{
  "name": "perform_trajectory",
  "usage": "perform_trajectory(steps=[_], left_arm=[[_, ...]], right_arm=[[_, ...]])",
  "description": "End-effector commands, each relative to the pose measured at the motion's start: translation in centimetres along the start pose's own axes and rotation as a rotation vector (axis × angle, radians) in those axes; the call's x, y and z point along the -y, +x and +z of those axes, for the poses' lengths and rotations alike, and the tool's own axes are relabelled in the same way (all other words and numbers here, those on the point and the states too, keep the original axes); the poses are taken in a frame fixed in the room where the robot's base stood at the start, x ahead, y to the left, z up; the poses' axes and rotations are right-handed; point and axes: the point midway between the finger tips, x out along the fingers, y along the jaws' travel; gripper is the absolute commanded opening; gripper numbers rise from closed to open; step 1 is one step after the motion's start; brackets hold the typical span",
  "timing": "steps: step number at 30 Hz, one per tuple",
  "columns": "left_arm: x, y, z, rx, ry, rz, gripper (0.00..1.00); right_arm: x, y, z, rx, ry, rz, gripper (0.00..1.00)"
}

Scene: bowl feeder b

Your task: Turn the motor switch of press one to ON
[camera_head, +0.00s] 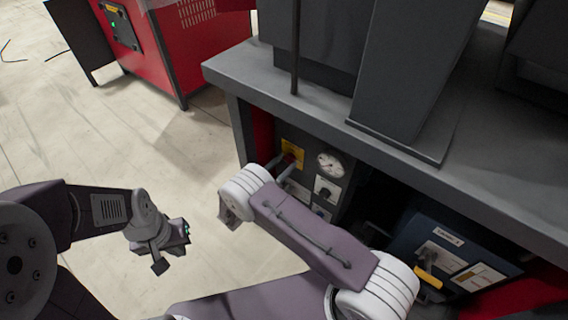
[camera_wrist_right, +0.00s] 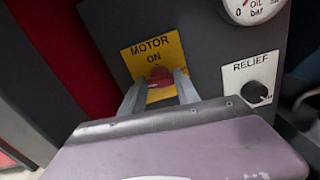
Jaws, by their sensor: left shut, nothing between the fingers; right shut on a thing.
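The motor switch is a red knob (camera_wrist_right: 160,78) on a yellow plate (camera_wrist_right: 143,52) marked MOTOR and ON, on the dark panel of the press. In the right wrist view, my right gripper (camera_wrist_right: 160,88) has its two grey fingers on either side of the red knob and is shut on it. In the head view, the yellow plate (camera_head: 293,152) shows at the left of the panel, with the right gripper (camera_head: 287,164) in front of it. The knob's pointing direction is largely hidden by the gripper. My left gripper (camera_head: 161,267) is shut and empty over the floor, away from the press.
An oil gauge (camera_head: 331,164) and a RELIEF knob (camera_wrist_right: 255,92) sit right of the switch. The press's grey table edge (camera_head: 300,118) overhangs the panel. A blue box (camera_head: 455,245) stands lower right. A red machine (camera_head: 190,45) stands behind left. Floor at left is clear.

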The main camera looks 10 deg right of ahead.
Motion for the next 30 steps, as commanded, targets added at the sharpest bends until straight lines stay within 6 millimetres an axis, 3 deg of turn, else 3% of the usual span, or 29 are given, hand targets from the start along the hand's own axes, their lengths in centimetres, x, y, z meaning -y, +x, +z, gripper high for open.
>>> perform_trajectory(steps=[30], left_arm=[[0.0, -1.8, -0.2, 0.000, 0.000, 0.000, 0.00]], right_arm=[[0.3, -0.1, -0.2, -0.003, 0.936, -0.001, 0.00]])
